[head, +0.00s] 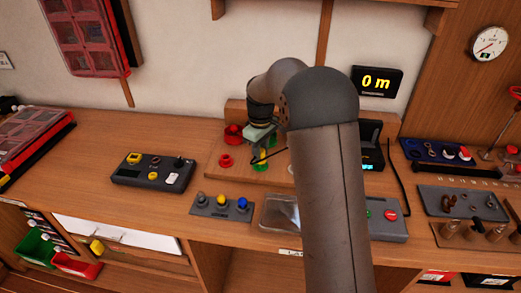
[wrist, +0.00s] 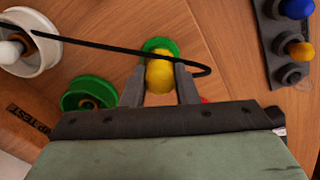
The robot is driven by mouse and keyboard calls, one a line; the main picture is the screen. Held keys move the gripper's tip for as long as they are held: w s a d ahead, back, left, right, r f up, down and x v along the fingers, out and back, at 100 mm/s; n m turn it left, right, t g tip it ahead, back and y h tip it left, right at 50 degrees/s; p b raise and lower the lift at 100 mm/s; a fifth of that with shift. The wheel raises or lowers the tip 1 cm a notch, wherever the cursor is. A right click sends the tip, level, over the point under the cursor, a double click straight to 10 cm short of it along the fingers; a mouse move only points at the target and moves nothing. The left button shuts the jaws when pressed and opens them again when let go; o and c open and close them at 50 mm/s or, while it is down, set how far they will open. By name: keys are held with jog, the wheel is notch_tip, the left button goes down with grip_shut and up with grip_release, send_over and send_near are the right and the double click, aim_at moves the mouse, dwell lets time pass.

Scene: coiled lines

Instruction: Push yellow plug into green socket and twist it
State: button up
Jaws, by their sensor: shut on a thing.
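My gripper (wrist: 160,82) is shut on the yellow plug (wrist: 160,74), with one finger on each side of it. A green ring (wrist: 158,44) shows just beyond the plug's end in the wrist view; I cannot tell whether the plug is seated in it or only above it. A second, larger green ring (wrist: 83,101) with an orange-brown centre lies to the left of the fingers. I cannot tell which ring is the green socket.
A black cable (wrist: 110,46) runs from a white round fitting (wrist: 28,48) across the plug. Red fittings (head: 226,160) stand left of my gripper on the wooden board. A grey panel with coloured knobs (head: 221,205) lies in front.

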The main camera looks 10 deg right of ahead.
jog(key=shift+m, duration=0.6)
jog(key=o, duration=1)
notch_tip(320, 180, up, 18)
jog(key=shift+f, duration=0.25)
jog(key=shift+s, duration=0.1)
jog(key=s+f+m, duration=0.2)
jog(key=s+f, duration=0.2)
jog(key=s, duration=0.7)
jog(key=s+f+m, duration=0.2)
jog(key=s+f, duration=0.3)
jog(key=s, duration=0.7)
jog(key=s+f+m, duration=0.2)
jog(key=s+f, duration=0.3)
jog(key=s, duration=0.6)
jog(key=shift+s+a+m, duration=0.2)
jog(key=shift+a+m, duration=0.1)
jog(key=shift+m, duration=0.1)
